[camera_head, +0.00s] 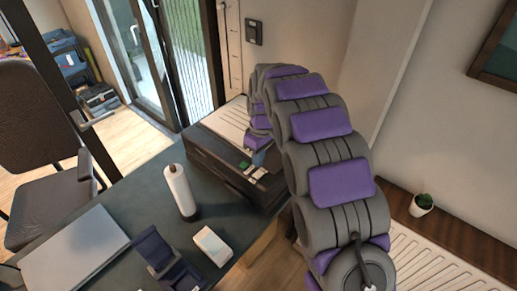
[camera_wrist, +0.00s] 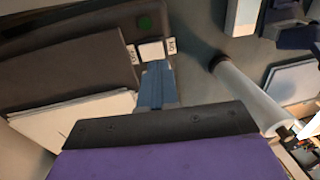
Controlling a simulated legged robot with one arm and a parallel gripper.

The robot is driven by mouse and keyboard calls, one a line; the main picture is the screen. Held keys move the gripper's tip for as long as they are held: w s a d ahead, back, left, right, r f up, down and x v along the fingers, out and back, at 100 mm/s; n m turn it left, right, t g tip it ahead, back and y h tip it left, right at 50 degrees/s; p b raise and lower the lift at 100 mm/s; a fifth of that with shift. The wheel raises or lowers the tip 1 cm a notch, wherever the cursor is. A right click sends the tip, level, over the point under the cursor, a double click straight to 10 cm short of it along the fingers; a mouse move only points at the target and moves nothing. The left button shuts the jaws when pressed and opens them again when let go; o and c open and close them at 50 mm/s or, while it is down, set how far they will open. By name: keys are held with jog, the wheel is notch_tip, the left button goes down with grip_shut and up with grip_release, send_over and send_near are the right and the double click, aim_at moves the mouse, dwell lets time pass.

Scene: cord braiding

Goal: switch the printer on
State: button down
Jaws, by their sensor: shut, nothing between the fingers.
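The printer (camera_head: 213,160) is a dark, low box at the right end of the desk. Its front edge carries a green spot (camera_head: 244,163) and small white labels. In the wrist view the printer's dark body (camera_wrist: 65,62) fills the upper left. A round green button (camera_wrist: 145,22) sits on its panel, with a white square (camera_wrist: 152,50) between two small lettered labels below it. My gripper (camera_wrist: 156,68) is blue, shut and empty. Its tip is close to the white square; I cannot tell whether it touches. In the head view my gripper (camera_head: 260,154) is partly hidden by my arm.
The dark desk (camera_head: 130,205) holds a white bottle-like cylinder (camera_head: 180,190), a white box (camera_head: 213,245), a dark blue stand (camera_head: 160,255) and a closed laptop (camera_head: 75,255). A radiator (camera_head: 430,265) and a small potted plant (camera_head: 421,204) stand at the right.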

aim_at(256, 175)
jog(key=shift+s+a+f+b, duration=0.15)
jog(key=shift+f+b, duration=0.15)
jog(key=shift+f, duration=0.95)
jog(key=shift+s+a+f+b, duration=0.1)
jog(key=shift+f+b, duration=0.2)
jog(key=shift+f, duration=0.95)
jog(key=shift+s+f, duration=0.1)
jog(key=shift+f, duration=0.05)
jog(key=shift+w+d+p, duration=0.5)
jog(key=shift+w+p, duration=0.05)
jog(key=shift+w, duration=0.2)
jog(key=shift+r, duration=0.3)
